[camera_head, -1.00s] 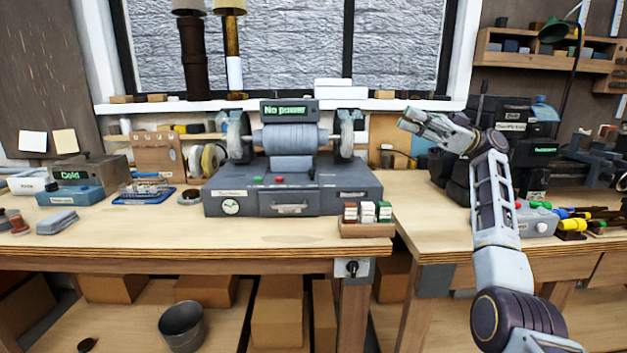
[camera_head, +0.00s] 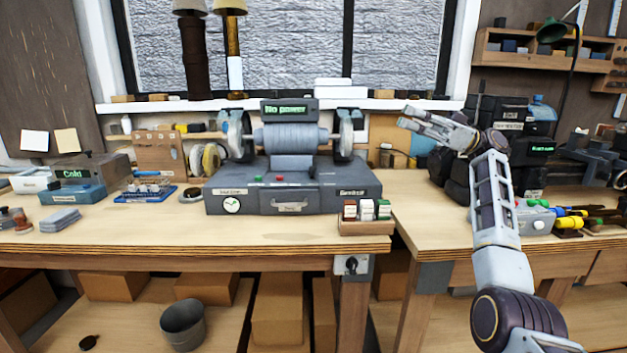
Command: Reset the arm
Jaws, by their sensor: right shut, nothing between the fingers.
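My right arm (camera_head: 494,200) rises from the bottom right and bends left at its upper end. My right gripper (camera_head: 408,116) is raised above the right workbench, to the right of the grinder, pointing left. It is shut and holds nothing. It is apart from the things around it. My left gripper is not in view.
A bench grinder (camera_head: 290,138) with a "No power" display stands on the left bench. A wooden block holding small coloured boxes (camera_head: 366,227) sits at that bench's front right corner. Black cases (camera_head: 455,170) stand behind my right arm. The left bench front (camera_head: 200,228) is clear.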

